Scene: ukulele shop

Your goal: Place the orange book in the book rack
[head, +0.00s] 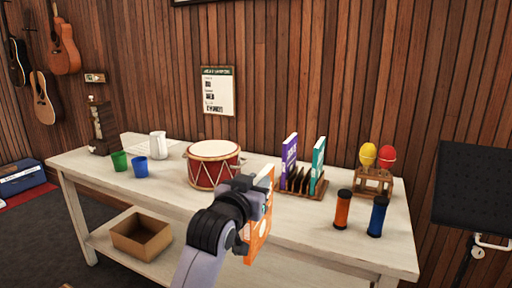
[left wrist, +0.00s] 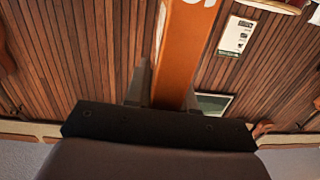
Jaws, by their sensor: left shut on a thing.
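The orange book (head: 259,232) is held upright by my left gripper (head: 264,203), in front of the table's front edge and left of the rack. In the left wrist view the orange book (left wrist: 187,45) stands between the two fingers of the left gripper (left wrist: 165,90), which is shut on it. The wooden book rack (head: 318,188) stands on the table, to the right of and behind the gripper. It holds a purple book (head: 289,160) and a teal book (head: 318,160), with slots between them. My right gripper is not in view.
A red drum (head: 213,170) stands left of the rack. An orange shaker (head: 342,210) and a blue shaker (head: 377,216) stand to its right, with maracas in a wooden stand (head: 372,183) behind. A black music stand (head: 474,190) is far right.

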